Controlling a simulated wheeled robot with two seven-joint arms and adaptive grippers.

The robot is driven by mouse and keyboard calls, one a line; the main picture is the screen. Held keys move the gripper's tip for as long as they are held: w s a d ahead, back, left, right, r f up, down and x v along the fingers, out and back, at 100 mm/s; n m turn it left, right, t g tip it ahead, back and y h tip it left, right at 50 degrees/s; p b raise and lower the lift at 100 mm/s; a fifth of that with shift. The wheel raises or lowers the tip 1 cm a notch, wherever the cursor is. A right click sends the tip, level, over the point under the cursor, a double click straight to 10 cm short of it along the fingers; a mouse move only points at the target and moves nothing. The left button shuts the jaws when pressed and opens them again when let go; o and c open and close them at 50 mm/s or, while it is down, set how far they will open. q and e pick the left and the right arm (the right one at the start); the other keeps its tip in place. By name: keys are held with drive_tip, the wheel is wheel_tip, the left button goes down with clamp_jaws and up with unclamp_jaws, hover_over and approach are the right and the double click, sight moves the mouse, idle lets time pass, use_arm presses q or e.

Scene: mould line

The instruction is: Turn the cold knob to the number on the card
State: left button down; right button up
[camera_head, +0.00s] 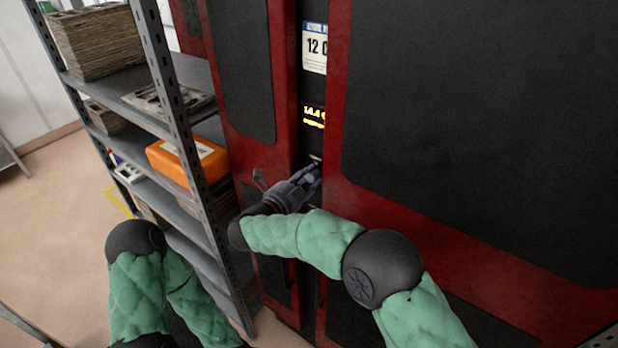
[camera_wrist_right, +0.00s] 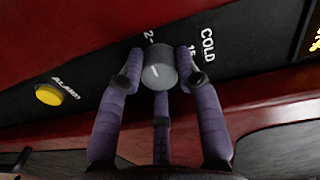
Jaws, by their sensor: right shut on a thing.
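The cold knob (camera_wrist_right: 158,72) is a grey round dial with a white pointer line, on a dark panel strip marked COLD in the right wrist view. My right gripper (camera_wrist_right: 158,82) has its purple fingers closed around the knob's sides. In the head view my right gripper (camera_head: 311,176) is at the dark strip between the red panels, and it hides the knob there. The card (camera_head: 314,47) is white with a blue top and reads "12 C", above a yellow lit display (camera_head: 314,117) that seems to read 14.4. My left gripper is out of view.
A yellow alarm button (camera_wrist_right: 48,95) sits on the same strip, left of the knob in the right wrist view. A grey metal shelf (camera_head: 172,88) stands left of the red machine (camera_head: 430,220), holding an orange case (camera_head: 168,160) and stacked boards (camera_head: 100,40).

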drive_tip(key=shift+a+r, duration=0.1)
drive_tip(key=shift+r, duration=0.15)
drive_tip(key=o, duration=0.9)
drive_tip(key=shift+w, duration=0.1)
drive_tip(key=shift+c, duration=0.2)
drive_tip(key=shift+a+f, duration=0.1)
drive_tip(key=shift+f, duration=0.1)
drive_tip(key=v, duration=0.7)
drive_tip(key=shift+s, duration=0.3)
drive_tip(key=shift+a, duration=0.1)
